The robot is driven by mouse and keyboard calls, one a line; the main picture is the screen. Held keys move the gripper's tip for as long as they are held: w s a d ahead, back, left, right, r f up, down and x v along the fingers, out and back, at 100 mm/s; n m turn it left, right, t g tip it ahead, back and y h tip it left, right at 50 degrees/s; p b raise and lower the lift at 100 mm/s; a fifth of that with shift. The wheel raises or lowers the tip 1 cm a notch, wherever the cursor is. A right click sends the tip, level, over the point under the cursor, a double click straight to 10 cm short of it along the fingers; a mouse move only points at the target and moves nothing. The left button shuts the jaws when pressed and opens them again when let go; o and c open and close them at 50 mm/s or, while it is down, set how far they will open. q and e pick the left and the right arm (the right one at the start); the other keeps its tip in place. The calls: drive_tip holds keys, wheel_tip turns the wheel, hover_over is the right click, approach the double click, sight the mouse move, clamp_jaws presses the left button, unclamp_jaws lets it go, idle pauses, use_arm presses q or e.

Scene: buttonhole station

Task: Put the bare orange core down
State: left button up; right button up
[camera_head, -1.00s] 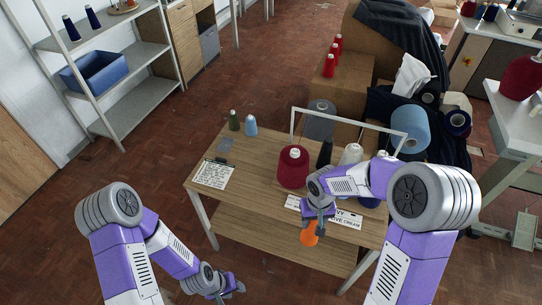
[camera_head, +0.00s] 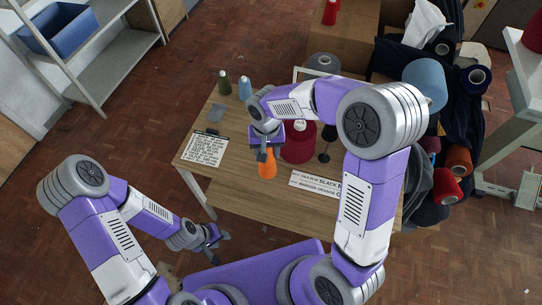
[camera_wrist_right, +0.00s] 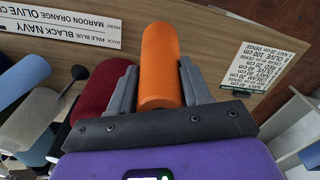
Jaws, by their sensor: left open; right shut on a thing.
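The bare orange core (camera_head: 267,171) is a plain orange tube. It is in my right gripper (camera_head: 266,150), over the front left part of the wooden table (camera_head: 235,197). In the right wrist view the core (camera_wrist_right: 161,62) stands out between the two grey fingers of the right gripper (camera_wrist_right: 160,88), which are shut on it. I cannot tell whether its lower end touches the table. My left gripper (camera_head: 221,235) is open and empty, low in front of the table's left side.
A maroon cone (camera_head: 298,143) stands close right of the core. A printed card (camera_head: 205,148) lies to the left, a label strip (camera_head: 315,184) to the right. Green (camera_head: 224,83) and pale blue (camera_head: 245,88) cones stand at the back. Bare wood shows between card and strip.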

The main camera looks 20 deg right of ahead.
wheel_tip(320, 180, down, 4)
drive_tip(key=shift+f+b, duration=0.15)
drive_tip(key=shift+b, duration=0.3)
drive_tip(key=shift+f, duration=0.2)
drive_tip(key=o, duration=1.3)
drive_tip(key=shift+r, duration=0.15)
wheel_tip(320, 180, up, 12)
drive_tip(key=p, duration=0.2)
drive_tip(key=shift+r+p, duration=0.1)
drive_tip(key=shift+p, duration=0.25)
